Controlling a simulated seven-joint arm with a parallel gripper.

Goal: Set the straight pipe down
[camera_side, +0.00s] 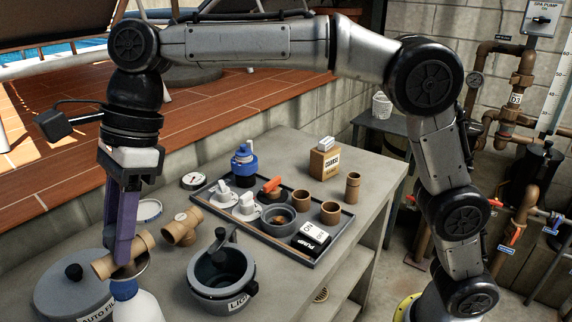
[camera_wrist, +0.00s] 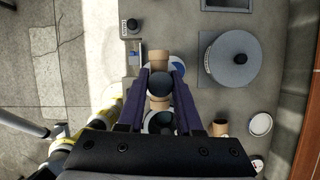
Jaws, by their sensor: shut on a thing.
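My gripper (camera_side: 124,258) points down and is shut on the straight pipe (camera_side: 104,267), a brown copper-coloured tube lying roughly level between the purple fingers. In the wrist view the straight pipe (camera_wrist: 159,58) sticks out on both sides of my gripper (camera_wrist: 161,80). A white bottle with a blue top (camera_side: 135,305) stands directly below or just behind the pipe in the side view. Its blue-and-white top (camera_wrist: 177,66) shows beside a fingertip in the wrist view. I cannot tell whether the pipe touches it.
A round grey lid marked AUTO FILL (camera_side: 70,290), a grey pot (camera_side: 222,270) and a brown tee fitting (camera_side: 181,227) stand close by. A tray (camera_side: 315,262) of small parts lies to the right. A gauge (camera_side: 193,180) and a white ring (camera_side: 148,210) are farther back. Bare bench shows between them.

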